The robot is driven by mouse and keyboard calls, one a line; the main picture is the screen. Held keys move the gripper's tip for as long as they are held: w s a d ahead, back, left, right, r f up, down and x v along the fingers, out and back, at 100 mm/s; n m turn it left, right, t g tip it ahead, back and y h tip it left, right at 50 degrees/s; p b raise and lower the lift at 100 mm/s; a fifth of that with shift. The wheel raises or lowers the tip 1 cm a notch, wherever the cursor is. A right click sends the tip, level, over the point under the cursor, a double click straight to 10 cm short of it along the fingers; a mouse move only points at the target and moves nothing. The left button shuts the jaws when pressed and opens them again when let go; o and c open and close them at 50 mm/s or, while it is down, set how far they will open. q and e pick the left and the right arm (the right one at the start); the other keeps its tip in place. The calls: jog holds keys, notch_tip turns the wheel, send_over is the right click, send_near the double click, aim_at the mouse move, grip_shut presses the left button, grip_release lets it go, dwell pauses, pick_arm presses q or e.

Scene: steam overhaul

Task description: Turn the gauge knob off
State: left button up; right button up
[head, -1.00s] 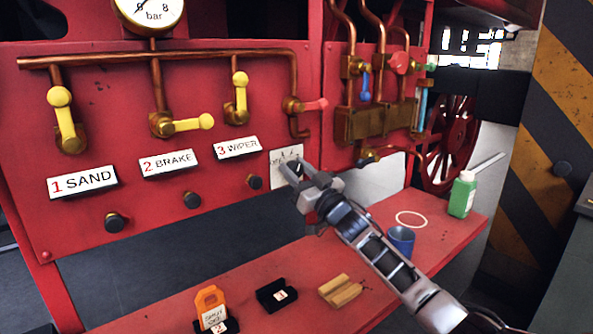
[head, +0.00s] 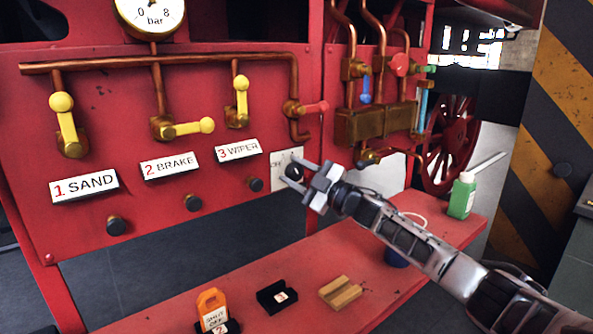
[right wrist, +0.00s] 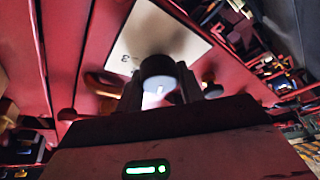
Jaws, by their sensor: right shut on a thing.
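The gauge knob (head: 294,171) is a small dark round knob on a white plate (head: 279,177) at the lower right of the red panel. The plate's lettering is partly covered. My right gripper (head: 293,174) reaches it from the right, its fingers on either side of the knob and shut on it. In the right wrist view the knob (right wrist: 158,68) sits between the two dark fingers, with a pale mark on its face. The white plate (right wrist: 163,38) shows behind it. The pressure gauge (head: 150,12) is cut off at the top. My left gripper is not in view.
Yellow levers (head: 66,122) and black knobs (head: 192,203) sit left of the plate. A red lever (head: 316,107) is just above it. The red shelf below holds an orange tag (head: 212,310), a wooden block (head: 340,292), a blue cup (head: 396,256) and a green bottle (head: 462,197).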

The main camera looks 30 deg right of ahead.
jog(key=shift+n+g+p, duration=0.35)
jog(key=shift+n+g, duration=0.05)
jog(key=shift+n, duration=0.7)
jog(key=n+g+p, duration=0.1)
jog(key=n, duration=0.2)
jog(key=shift+y, duration=0.3)
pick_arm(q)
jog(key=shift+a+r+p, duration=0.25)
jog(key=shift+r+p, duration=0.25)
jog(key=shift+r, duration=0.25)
pick_arm(e)
jog(key=shift+f+n+g, duration=0.1)
jog(key=shift+n+g, duration=0.3)
jog(key=shift+n, duration=0.4)
jog(key=shift+a, duration=0.1)
jog(key=o, duration=1)
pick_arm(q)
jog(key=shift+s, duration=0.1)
